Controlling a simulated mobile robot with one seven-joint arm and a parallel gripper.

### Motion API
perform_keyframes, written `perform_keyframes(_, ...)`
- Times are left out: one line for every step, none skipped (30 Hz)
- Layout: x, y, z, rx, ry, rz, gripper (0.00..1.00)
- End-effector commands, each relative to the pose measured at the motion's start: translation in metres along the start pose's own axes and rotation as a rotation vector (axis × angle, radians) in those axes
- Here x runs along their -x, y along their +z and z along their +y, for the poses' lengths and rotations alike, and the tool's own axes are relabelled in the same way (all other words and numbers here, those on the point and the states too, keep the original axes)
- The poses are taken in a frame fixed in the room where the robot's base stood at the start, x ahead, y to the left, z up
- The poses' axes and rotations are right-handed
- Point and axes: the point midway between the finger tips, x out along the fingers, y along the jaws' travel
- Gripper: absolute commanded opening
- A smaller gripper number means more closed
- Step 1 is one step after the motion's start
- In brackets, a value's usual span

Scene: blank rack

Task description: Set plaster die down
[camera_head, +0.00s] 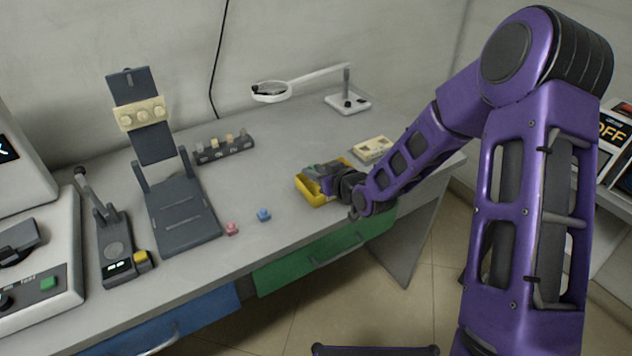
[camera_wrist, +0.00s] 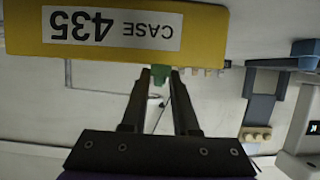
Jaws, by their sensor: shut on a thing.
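My gripper (camera_wrist: 160,72) is shut on a small green piece (camera_wrist: 158,78), which appears to be the plaster die. It shows between the fingertips in the wrist view, with its lower part visible below them. In the head view my gripper (camera_head: 322,173) is at the yellow case tray (camera_head: 309,191), and hides much of its inside. In the wrist view the tray's wall (camera_wrist: 205,45) fills the top, with an upside-down label reading CASE 435. Whether the die touches the tray cannot be told.
A pink piece (camera_head: 232,229) and a blue piece (camera_head: 264,215) stand on the grey bench (camera_head: 285,240). A dark rack (camera_head: 226,150) with small pieces stands behind. A cream block (camera_head: 371,147) is behind the tray, and a magnifier lamp (camera_head: 347,102) stands further back.

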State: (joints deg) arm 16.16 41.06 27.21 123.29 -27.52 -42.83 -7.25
Motion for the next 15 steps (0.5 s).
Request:
perform_keyframes(-0.004,0.010,-0.001,-0.002,-0.001,-0.002,0.00)
perform_keyframes(-0.006,0.014,-0.001,-0.002,-0.001,-0.002,0.00)
perform_keyframes(-0.008,0.020,-0.001,-0.003,-0.002,-0.002,0.00)
perform_keyframes(-0.010,0.023,-0.001,-0.003,-0.002,-0.002,0.00)
perform_keyframes(-0.011,0.026,-0.001,-0.002,-0.001,-0.002,0.00)
perform_keyframes(-0.011,0.027,0.000,-0.001,-0.001,-0.001,0.00)
perform_keyframes(-0.011,0.028,0.000,0.000,-0.001,0.000,0.00)
perform_keyframes(-0.011,0.027,0.000,0.001,0.000,0.000,0.00)
perform_keyframes(-0.011,0.027,0.000,0.001,0.000,0.001,0.00)
perform_keyframes(-0.011,0.027,0.000,0.001,0.000,0.001,0.00)
perform_keyframes(-0.011,0.027,0.000,0.001,0.000,0.000,0.00)
perform_keyframes(-0.011,0.027,0.000,0.001,0.000,0.000,0.00)
perform_keyframes(-0.011,0.027,0.000,0.000,0.000,0.000,0.00)
perform_keyframes(-0.011,0.028,0.000,0.000,0.000,0.000,0.00)
perform_keyframes(-0.012,0.030,0.000,0.000,0.000,0.000,0.00)
